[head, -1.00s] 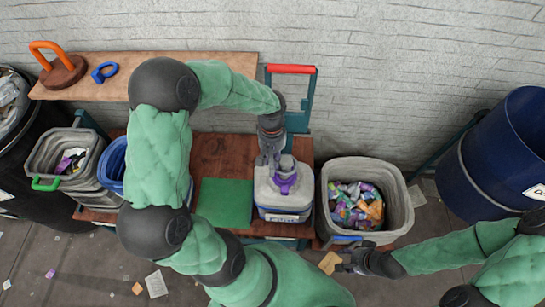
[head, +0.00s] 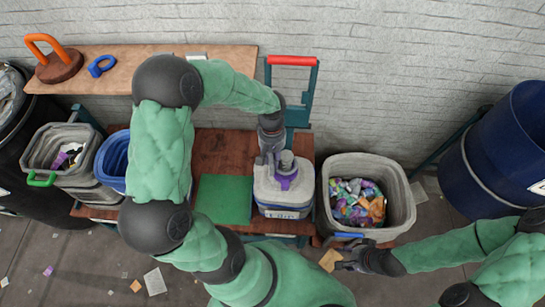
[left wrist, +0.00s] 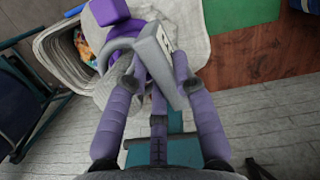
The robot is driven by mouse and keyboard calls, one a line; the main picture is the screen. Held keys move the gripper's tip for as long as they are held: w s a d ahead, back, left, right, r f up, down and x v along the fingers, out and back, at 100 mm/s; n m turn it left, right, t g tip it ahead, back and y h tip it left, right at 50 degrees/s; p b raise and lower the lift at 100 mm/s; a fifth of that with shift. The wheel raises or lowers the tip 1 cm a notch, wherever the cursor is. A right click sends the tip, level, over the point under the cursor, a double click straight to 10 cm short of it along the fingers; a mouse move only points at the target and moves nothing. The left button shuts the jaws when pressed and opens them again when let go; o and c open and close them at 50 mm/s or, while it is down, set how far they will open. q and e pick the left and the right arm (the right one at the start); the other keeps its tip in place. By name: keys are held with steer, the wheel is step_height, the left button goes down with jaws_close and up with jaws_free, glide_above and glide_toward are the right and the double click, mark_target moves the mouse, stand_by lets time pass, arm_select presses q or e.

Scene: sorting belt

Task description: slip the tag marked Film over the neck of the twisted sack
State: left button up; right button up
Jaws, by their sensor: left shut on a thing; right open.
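The twisted sack (head: 265,192) is pale grey-white with a purple neck (head: 286,181) and stands right of a green mat. My left gripper (head: 269,158) is above it, shut on the grey tag (head: 287,160). In the left wrist view the tag (left wrist: 158,58) is a grey loop with a white label, too small to read, slanting between my fingers (left wrist: 158,75). The purple neck (left wrist: 126,62) shows beside and behind the loop; I cannot tell whether it passes through. My right gripper (head: 345,258) is open at the lower right, by a tan square piece.
A grey bin of colourful scraps (head: 408,200) stands right of the sack. The green mat (head: 225,200) is bare. A wooden shelf (head: 215,65) at the back bears an orange-handled item (head: 45,50) and a blue ring (head: 101,66). A red-handled frame (head: 292,60) stands behind.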

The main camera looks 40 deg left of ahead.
arm_select(q)
steer(key=o, duration=1.1)
steer(key=r, duration=0.4)
steer(key=w+r, duration=0.1)
steer(key=r, duration=0.3)
steer(key=a+r, duration=0.1)
steer(key=r, duration=0.3)
steer(key=shift+w+a, duration=0.1)
steer(key=shift+w, duration=0.1)
steer(key=shift+f, duration=0.1)
